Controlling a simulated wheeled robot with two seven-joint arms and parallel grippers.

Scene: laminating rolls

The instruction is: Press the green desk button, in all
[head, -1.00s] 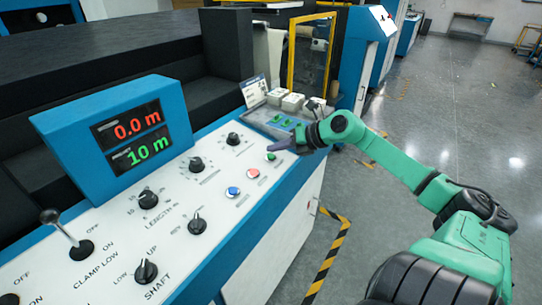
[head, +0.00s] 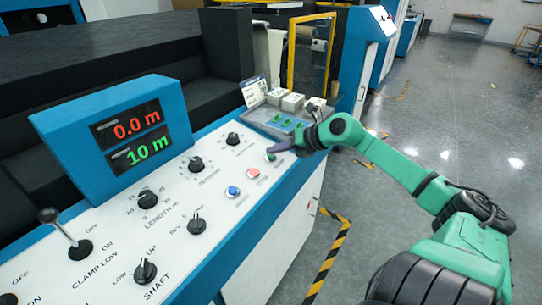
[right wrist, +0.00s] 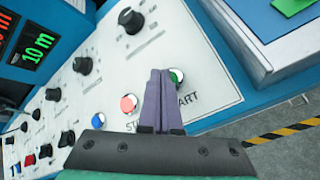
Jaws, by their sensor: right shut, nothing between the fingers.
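The green button (head: 270,157) sits at the right end of the white control panel. In the right wrist view the green button (right wrist: 177,76) shows just right of the fingertips, partly hidden by them. My right gripper (head: 270,150) is shut and empty, its purple-grey fingers together. In the right wrist view the right gripper (right wrist: 160,74) reaches over the panel close beside the green button. I cannot tell whether the tips touch the button. My left gripper is not in view.
A red button (head: 253,174) and a blue button (head: 233,190) lie beside the green one. Black knobs (head: 148,199) and a lever (head: 62,228) stand on the panel. A display (head: 130,135) reads 0.0 m and 10 m. Small white boxes (head: 292,102) stand behind my gripper.

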